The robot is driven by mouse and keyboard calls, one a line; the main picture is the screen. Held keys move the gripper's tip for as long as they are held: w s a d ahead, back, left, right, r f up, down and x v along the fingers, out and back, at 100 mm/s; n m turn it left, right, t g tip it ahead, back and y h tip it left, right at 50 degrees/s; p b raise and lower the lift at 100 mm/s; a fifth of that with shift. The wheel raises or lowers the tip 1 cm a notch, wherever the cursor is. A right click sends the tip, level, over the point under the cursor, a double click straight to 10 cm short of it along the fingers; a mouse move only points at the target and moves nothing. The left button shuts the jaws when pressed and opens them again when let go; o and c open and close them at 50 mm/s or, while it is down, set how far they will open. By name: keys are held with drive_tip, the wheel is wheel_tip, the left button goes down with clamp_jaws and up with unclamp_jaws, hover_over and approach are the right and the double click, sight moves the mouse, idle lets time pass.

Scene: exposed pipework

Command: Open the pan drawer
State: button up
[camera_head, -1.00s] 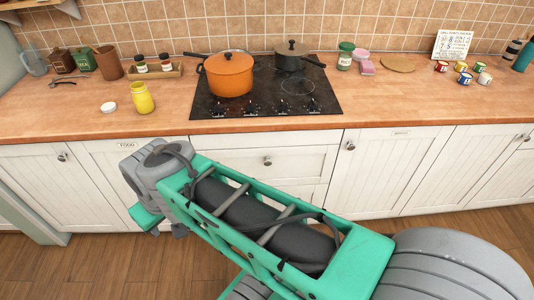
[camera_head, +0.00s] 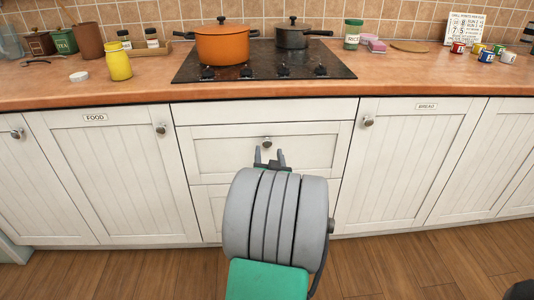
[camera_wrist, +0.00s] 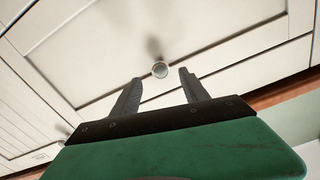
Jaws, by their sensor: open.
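The pan drawer (camera_head: 225,153) is the upper white panelled drawer below the hob, and it looks shut. Its round metal knob (camera_head: 267,143) is at the panel's middle. My gripper (camera_head: 269,154) is open in front of the drawer, with its fingertips just below the knob in the head view. In the wrist view the knob (camera_wrist: 160,69) shows a little beyond and between the two open fingertips (camera_wrist: 160,74). Nothing is held. Whether the fingers touch the knob cannot be told, but they look apart from it. My arm hides much of the lower drawer (camera_head: 207,208).
The black hob (camera_head: 200,72) above carries an orange pot (camera_head: 222,45) and a dark pan (camera_head: 292,38). A FOOD cupboard (camera_head: 130,180) stands left and a BREAD cupboard (camera_head: 400,165) right, each with a knob.

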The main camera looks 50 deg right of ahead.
sight(267, 145)
drive_tip(key=x, duration=0.5)
drive_tip(key=shift+w+d+b, duration=0.15)
drive_tip(key=shift+w+b, duration=0.05)
drive_tip(key=shift+b, duration=0.2)
clamp_jaws()
idle(0.9)
